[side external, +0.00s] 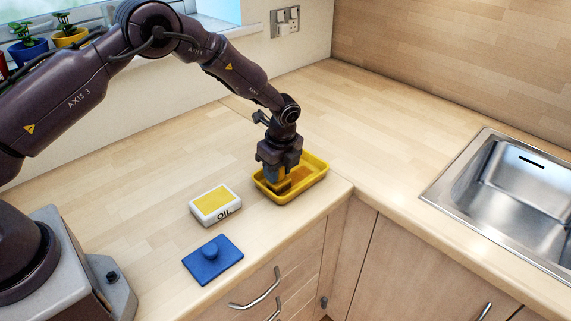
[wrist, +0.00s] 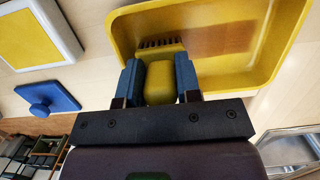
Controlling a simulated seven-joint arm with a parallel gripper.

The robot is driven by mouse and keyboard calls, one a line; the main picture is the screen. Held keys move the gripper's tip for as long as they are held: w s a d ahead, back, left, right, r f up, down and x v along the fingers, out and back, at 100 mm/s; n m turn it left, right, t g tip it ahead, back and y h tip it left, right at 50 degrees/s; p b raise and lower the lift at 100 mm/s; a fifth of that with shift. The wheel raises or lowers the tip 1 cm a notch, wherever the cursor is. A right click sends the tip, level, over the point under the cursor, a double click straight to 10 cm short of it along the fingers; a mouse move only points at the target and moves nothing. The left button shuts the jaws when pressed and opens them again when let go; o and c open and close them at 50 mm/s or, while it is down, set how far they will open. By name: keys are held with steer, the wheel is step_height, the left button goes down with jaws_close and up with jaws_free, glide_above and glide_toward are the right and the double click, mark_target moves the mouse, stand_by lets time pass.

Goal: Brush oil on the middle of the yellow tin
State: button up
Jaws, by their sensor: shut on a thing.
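The yellow tin (side external: 313,182) is a rectangular tray on the worktop near the front corner. It also fills the upper right of the wrist view (wrist: 225,75). My gripper (side external: 274,180) points down over the left part of the tin. Its blue fingers (wrist: 160,85) are shut on the brush (wrist: 160,72), which has a yellow handle and dark bristles. The bristles are at the tin's inside; exact contact is hard to tell. A brownish oil-like patch (wrist: 225,38) lies on the tin's floor beside the bristles. The oil box (side external: 214,205), white-rimmed with yellow inside, stands left of the tin, open.
A blue lid with a round knob (side external: 212,259) lies on the worktop in front of the oil box. A steel sink (side external: 510,195) is set in at the right. The worktop behind the tin is clear. Potted plants (side external: 50,40) stand on the windowsill.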

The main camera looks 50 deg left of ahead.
steer(key=shift+s+r, duration=0.15)
steer(key=shift+s, duration=0.15)
steer(key=shift+r, duration=3.85)
